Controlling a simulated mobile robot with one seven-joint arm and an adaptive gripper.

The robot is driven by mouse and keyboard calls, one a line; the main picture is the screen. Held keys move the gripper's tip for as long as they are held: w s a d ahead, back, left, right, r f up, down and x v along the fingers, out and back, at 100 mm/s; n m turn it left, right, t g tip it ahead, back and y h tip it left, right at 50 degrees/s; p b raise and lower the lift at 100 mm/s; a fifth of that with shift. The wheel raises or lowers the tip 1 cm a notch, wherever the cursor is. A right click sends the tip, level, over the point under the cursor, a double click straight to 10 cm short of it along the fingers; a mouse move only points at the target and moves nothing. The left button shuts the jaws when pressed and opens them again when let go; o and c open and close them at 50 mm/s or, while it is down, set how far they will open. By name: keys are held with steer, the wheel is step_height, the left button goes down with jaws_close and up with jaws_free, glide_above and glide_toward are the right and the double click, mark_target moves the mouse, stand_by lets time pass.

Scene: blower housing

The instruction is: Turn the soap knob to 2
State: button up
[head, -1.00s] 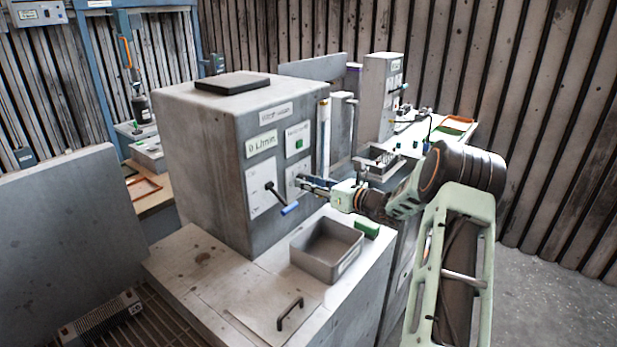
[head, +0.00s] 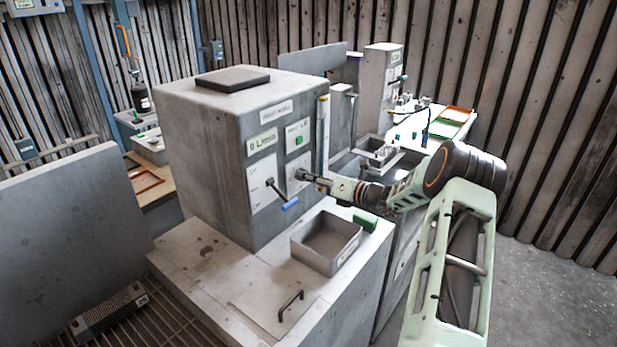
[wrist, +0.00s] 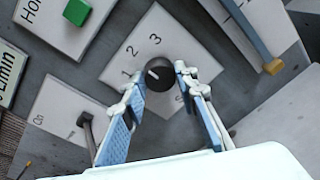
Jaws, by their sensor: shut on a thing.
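The soap knob (wrist: 160,77) is a dark round knob on a white plate (wrist: 117,72) marked 1, 2 and 3. A short white mark on its face lies toward the left, on the side of the 1 and 2; I cannot tell exactly which number it meets. My gripper (wrist: 159,77) has one blue-padded finger on each side of the knob and is shut on it. In the head view my gripper (head: 308,177) reaches the front of the grey housing (head: 200,150), and the knob is mostly hidden there.
An open grey bin (head: 327,243) and a green block (head: 365,220) stand below. A yellow-tipped bar (wrist: 272,66) is right of the plate in the wrist view.

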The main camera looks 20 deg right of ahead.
steer(key=shift+f, duration=0.1)
steer(key=o, duration=1.2)
steer(key=shift+c, duration=0.2)
steer(key=v, duration=1.2)
